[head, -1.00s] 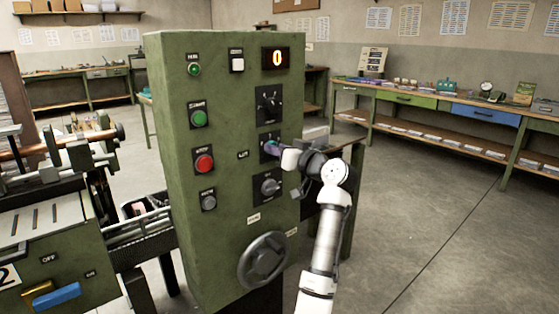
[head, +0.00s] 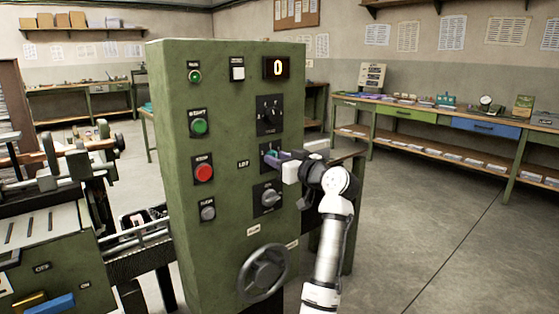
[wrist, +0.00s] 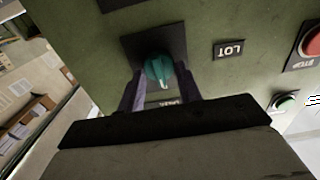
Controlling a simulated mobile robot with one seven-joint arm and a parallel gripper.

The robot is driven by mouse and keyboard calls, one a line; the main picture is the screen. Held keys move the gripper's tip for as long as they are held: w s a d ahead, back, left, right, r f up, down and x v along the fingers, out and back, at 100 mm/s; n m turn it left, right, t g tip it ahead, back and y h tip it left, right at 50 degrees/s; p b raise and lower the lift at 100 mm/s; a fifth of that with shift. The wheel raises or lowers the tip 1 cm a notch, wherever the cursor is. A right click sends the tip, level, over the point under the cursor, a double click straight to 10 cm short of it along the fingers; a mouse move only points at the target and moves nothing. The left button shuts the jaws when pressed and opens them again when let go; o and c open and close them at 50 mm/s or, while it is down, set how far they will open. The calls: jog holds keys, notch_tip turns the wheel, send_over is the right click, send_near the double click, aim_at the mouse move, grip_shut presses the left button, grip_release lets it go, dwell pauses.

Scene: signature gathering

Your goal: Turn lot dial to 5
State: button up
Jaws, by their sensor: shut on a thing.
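The lot dial (wrist: 159,70) is a teal knob on a black plate, with a "LOT" label (wrist: 230,49) beside it in the wrist view. In the head view the "LOT" label (head: 243,164) sits left of the dial plate (head: 266,150), the middle one of three. My gripper (wrist: 160,85) has one finger on each side of the knob and is shut on it. In the head view my gripper (head: 280,160) reaches the panel from the right and covers most of the knob. The dial's number marks cannot be read.
The green control panel (head: 222,220) also bears dials above (head: 268,115) and below (head: 267,198), a green start button (head: 199,127), a red stop button (head: 203,172), a display (head: 277,68) reading 0 and a handwheel (head: 263,272). Open floor (head: 440,220) lies to the right.

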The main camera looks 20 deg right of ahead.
jog(key=o, duration=0.9)
jog(key=shift+o, duration=0.2)
jog(key=b+v, duration=0.1)
jog(key=v, duration=1.2)
jog(key=shift+s+b, duration=0.3)
jog(key=shift+s, duration=0.1)
jog(key=shift+d, duration=0.1)
